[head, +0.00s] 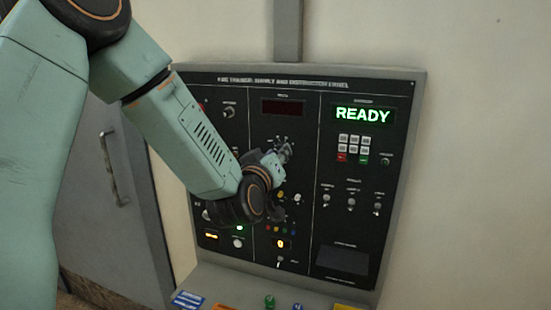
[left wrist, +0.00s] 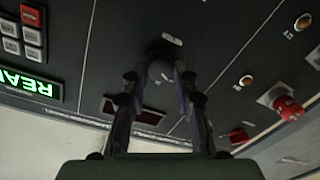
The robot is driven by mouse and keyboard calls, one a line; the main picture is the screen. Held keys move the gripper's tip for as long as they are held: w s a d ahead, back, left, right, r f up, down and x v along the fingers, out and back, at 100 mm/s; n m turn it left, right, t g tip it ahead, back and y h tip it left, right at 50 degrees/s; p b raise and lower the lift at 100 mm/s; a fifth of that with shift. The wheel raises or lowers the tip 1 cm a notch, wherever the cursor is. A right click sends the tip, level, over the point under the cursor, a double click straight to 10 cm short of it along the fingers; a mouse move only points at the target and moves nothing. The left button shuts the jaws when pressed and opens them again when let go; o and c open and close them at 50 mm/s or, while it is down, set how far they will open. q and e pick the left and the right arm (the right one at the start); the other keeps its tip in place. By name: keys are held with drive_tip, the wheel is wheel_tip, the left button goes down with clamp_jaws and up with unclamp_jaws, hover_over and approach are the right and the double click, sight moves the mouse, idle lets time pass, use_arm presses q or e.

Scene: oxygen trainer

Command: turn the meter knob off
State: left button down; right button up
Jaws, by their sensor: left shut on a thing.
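The meter knob (left wrist: 161,69) is a small round dark knob on the black panel. In the left wrist view it sits between the two fingers of my left gripper (left wrist: 160,82), which is shut on it. In the head view my left gripper (head: 283,152) is against the middle column of the panel, below the dark red display (head: 283,107). There my gripper hides most of the knob, and only small marks of its dial show around it. The knob's pointer setting cannot be read in either view. My right gripper is in neither view.
The black panel (head: 312,190) stands upright in a grey frame. A green READY display (head: 362,115), a keypad (head: 353,147) and several toggles are on its right. Colored labels lie along the ledge below. A red knob (left wrist: 281,101) shows in the left wrist view.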

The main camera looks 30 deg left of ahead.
use_arm(q)
drive_tip(key=c, duration=1.5)
unclamp_jaws()
drive_tip(key=o, duration=0.5)
drive_tip(key=shift+w+f, duration=0.25)
drive_tip(key=shift+w, duration=0.2)
drive_tip(key=shift+c, duration=0.2)
drive_tip(key=v, duration=0.7)
drive_tip(key=shift+s, duration=0.35)
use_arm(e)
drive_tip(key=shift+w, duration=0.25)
use_arm(q)
drive_tip(key=shift+s+r, duration=0.1)
drive_tip(key=shift+s, duration=0.05)
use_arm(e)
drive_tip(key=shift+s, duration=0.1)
